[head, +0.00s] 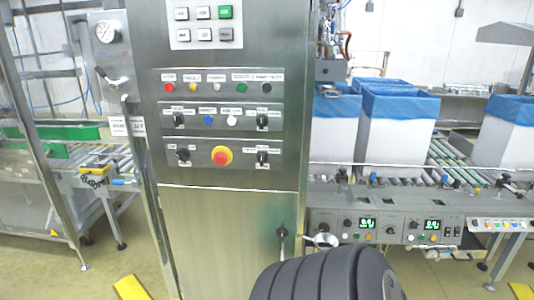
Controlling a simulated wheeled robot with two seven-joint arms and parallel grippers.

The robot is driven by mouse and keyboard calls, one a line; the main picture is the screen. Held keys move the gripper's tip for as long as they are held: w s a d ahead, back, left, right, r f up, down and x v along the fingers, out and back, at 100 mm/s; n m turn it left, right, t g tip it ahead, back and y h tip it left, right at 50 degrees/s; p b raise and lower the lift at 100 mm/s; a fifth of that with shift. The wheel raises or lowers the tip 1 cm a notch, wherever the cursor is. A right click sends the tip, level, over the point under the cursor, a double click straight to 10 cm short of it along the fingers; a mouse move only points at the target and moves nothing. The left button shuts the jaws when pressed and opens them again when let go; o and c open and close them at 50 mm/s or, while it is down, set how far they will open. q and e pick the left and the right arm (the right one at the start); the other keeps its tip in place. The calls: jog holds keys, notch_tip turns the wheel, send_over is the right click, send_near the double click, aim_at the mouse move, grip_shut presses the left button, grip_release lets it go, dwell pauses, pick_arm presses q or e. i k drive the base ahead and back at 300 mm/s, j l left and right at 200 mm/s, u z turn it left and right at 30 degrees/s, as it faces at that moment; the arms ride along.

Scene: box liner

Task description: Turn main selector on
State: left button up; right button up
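A steel control cabinet (225,215) stands upright in the middle of the head view. Its front carries black rotary selectors: one at the left of the middle row (179,120), one at its right (262,122), one at the left of the bottom row (184,155), and one at its right (262,157). Their labels are too small to read, so I cannot tell which is the main selector or how each is set. A red emergency stop button (221,156) on a yellow ring sits between the bottom two. Neither gripper is in view.
A dark ribbed part of my own arm covers the bottom centre, before the cabinet. A conveyor with blue-lined white boxes (398,128) and a grey control console (405,226) stands at right. A pressure gauge (106,32) and another roller conveyor (95,160) are at left.

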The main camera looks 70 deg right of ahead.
aim_at(182, 155)
jog(key=z, duration=1.95)
